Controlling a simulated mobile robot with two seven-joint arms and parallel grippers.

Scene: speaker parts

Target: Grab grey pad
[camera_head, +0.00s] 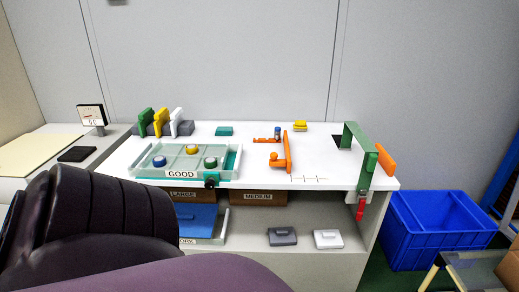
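A dark grey pad-like piece (282,237) with a small raised block on top lies on the lower shelf under the white table. A similar white piece (328,239) lies just to its right, with a small gap between them. Nothing touches the grey piece. Neither of my grippers can be made out in the head view.
A tray labelled GOOD (181,174) stands on the white table (262,152). Blue folders (196,217) and labelled brown boxes (258,198) fill the shelf's left. A green bracket (369,150) stands at the table's right end. A blue crate (437,225) stands right of the table.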

